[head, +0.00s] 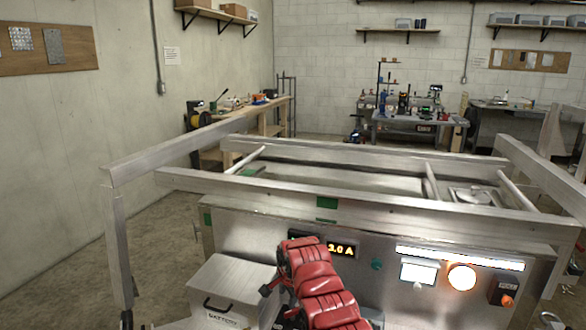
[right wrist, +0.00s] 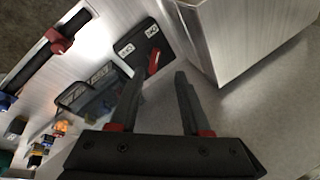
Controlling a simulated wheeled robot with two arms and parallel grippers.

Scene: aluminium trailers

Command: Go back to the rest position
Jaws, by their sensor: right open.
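My right arm, with red covers, reaches in from the bottom middle of the head view, in front of the trailer's control panel. My right gripper (right wrist: 160,78) shows best in the right wrist view, with two black fingers apart and nothing between them. Its fingertips are near a black plate with a red lever (right wrist: 153,62); I cannot tell whether they touch. My left gripper is not in view.
The aluminium trailer frame (head: 330,195) spans the front. A grey battery box (head: 215,281) stands left of my arm. Workbenches (head: 415,123) stand behind.

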